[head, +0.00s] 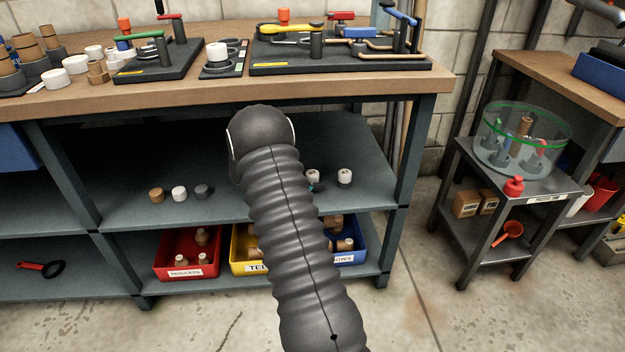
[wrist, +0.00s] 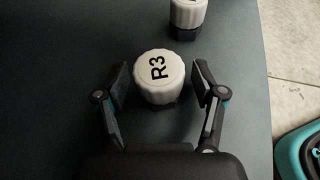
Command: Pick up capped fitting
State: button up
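A white-capped fitting (wrist: 160,78) marked R3, with a dark base, stands upright on the grey shelf in the wrist view. My gripper (wrist: 160,72) is open, with one finger on each side of it. A small dark gap shows between each finger and the cap, and nothing is held. A second white-capped fitting (wrist: 188,14) stands just beyond, partly cut off by the frame's top. In the head view two white-capped fittings, a left one (head: 313,175) and a right one (head: 345,176), stand on the middle shelf. My arm hides most of the gripper there.
The middle shelf (head: 130,205) also holds several small caps at left. Red (head: 187,270), yellow and blue bins sit on the shelf below. The workbench top (head: 130,98) overhangs the shelf, and a bench leg (head: 405,165) stands to the right. A small side stand is farther right.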

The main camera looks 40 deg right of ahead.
jog(key=c, duration=0.9)
jog(key=shift+r, duration=0.1)
jog(key=shift+c, duration=0.2)
